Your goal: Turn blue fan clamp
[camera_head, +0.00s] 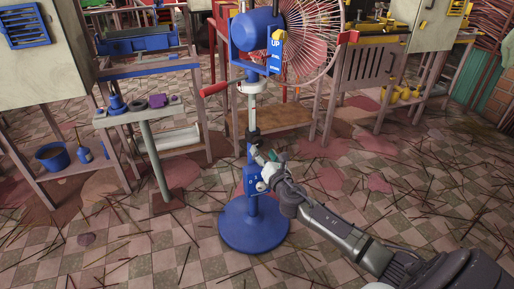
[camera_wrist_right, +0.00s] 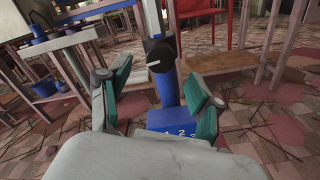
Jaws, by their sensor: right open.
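The blue fan (camera_head: 257,32) stands upright on a round blue base (camera_head: 253,232), its wire cage turned to the right. Its dark clamp (camera_head: 253,137) sits on the pole, above a blue control box (camera_head: 251,183). In the right wrist view the black clamp (camera_wrist_right: 158,49) carries a round knob with a pale bar. Below it are the blue pole (camera_wrist_right: 167,88) and the numbered box (camera_wrist_right: 160,119). My right gripper (camera_head: 270,160) is open, its green-padded fingers (camera_wrist_right: 158,76) spread either side of the pole, below the clamp knob. Contact cannot be told. My left gripper is out of view.
A small grey-topped table (camera_head: 130,117) with blue parts stands left of the fan. A wooden workbench (camera_head: 270,118) stands behind it, and another bench (camera_head: 370,65) is at the back right. Thin sticks litter the tiled floor (camera_head: 400,190), which is otherwise open at the right.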

